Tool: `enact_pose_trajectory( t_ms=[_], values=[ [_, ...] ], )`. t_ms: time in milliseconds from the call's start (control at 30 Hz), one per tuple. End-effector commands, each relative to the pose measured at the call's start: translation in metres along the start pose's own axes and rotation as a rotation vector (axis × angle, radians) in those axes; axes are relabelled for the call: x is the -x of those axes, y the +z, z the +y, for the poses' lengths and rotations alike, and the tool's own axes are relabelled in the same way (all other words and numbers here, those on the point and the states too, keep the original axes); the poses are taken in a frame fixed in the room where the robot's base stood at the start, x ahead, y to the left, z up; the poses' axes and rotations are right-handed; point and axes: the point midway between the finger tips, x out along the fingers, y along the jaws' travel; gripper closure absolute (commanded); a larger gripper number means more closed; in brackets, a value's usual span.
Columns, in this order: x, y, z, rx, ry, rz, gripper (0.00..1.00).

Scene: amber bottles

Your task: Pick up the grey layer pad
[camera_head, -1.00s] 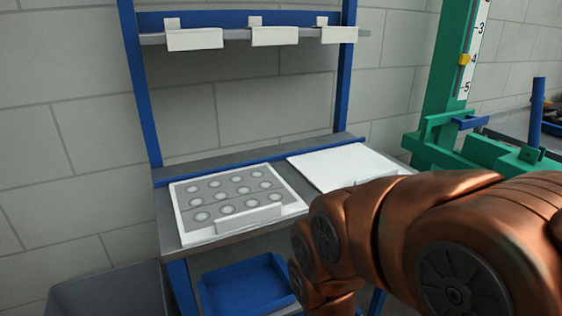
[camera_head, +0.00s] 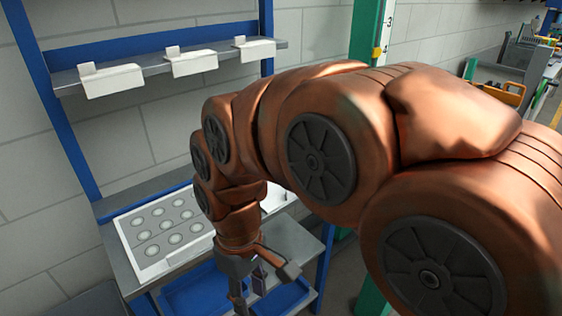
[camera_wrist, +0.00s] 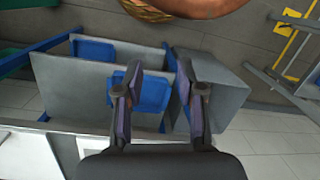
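The grey layer pad (camera_head: 165,225) appears to be the flat grey sheet with several pale round marks in the head view. It lies in a shallow white tray (camera_head: 158,268) on the left of the bench top, and my arm covers part of its right side. My gripper (camera_head: 250,294) is low in front of the bench, to the right of the pad and apart from it. In the wrist view my gripper (camera_wrist: 160,72) has its two fingers spread with nothing between them. I cannot make out the pad in the wrist view.
A blue bin (camera_head: 190,292) sits under the bench top, near my gripper; a blue bin also shows in the wrist view (camera_wrist: 152,92). A grey box (camera_wrist: 218,88) stands beside the bench. A shelf with white label holders (camera_head: 112,80) spans above. My arm hides much of the bench's right side.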

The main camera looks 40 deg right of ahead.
Motion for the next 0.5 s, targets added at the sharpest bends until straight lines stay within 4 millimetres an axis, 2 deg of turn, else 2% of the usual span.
enact_pose_trajectory(
  t_ms=[33,267,367,500],
  values=[
    [0.013,-0.007,0.004,0.034,-0.011,0.004,0.61],
    [0.043,-0.043,0.030,0.232,-0.057,0.026,0.61],
    [0.056,-0.060,0.047,0.333,-0.083,0.042,0.61],
    [0.074,-0.085,0.080,0.488,-0.114,0.079,0.61]
  ],
)
